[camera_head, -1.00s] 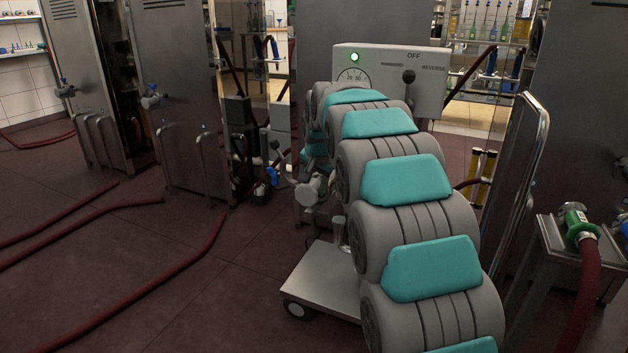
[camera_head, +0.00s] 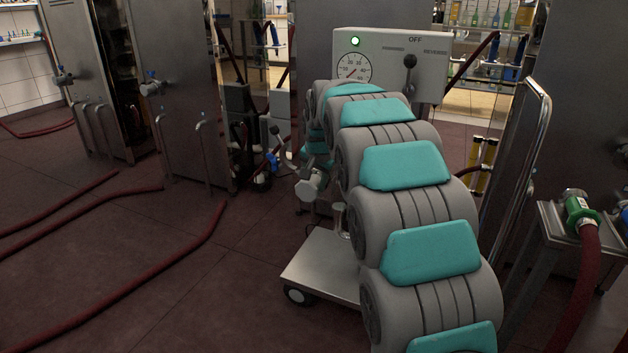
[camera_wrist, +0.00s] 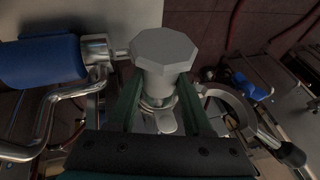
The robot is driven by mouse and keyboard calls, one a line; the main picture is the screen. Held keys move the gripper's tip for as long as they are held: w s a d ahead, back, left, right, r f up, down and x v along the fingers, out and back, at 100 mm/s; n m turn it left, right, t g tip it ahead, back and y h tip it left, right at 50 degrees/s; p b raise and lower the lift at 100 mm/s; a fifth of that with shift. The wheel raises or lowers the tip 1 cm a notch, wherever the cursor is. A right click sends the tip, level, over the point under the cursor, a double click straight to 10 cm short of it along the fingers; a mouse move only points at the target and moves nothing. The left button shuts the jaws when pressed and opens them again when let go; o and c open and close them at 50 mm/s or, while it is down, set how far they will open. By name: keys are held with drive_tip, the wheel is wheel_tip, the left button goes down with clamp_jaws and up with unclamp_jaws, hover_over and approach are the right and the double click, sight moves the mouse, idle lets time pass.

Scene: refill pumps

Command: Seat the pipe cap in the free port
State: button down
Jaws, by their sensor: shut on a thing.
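In the wrist view, my gripper (camera_wrist: 160,78) is shut on the pipe cap (camera_wrist: 164,46), a grey piece with an octagonal face and a narrower round body between the dark green fingers. Metal round fittings (camera_wrist: 158,104) show just below the cap, between the fingers; I cannot tell whether the cap touches them. The free port cannot be made out with certainty. In the head view my grey and teal arm hides most of the gripper area. A small grey fitting (camera_head: 309,187) shows at the arm's left; I cannot tell whether it is the cap.
A blue cylinder (camera_wrist: 40,62) with a bent steel pipe (camera_wrist: 45,112) is close on the left in the wrist view; a metal ring (camera_wrist: 232,104) is on the right. A control box (camera_head: 388,66) stands behind my arm. Red hoses (camera_head: 150,278) lie on the floor.

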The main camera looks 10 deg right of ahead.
drive_tip(key=shift+f, duration=0.15)
drive_tip(key=shift+c, duration=1.2)
unclamp_jaws()
drive_tip(key=v, duration=0.7)
drive_tip(key=shift+s+r, duration=0.2)
drive_tip(key=shift+r, duration=0.15)
drive_tip(key=shift+s, duration=0.1)
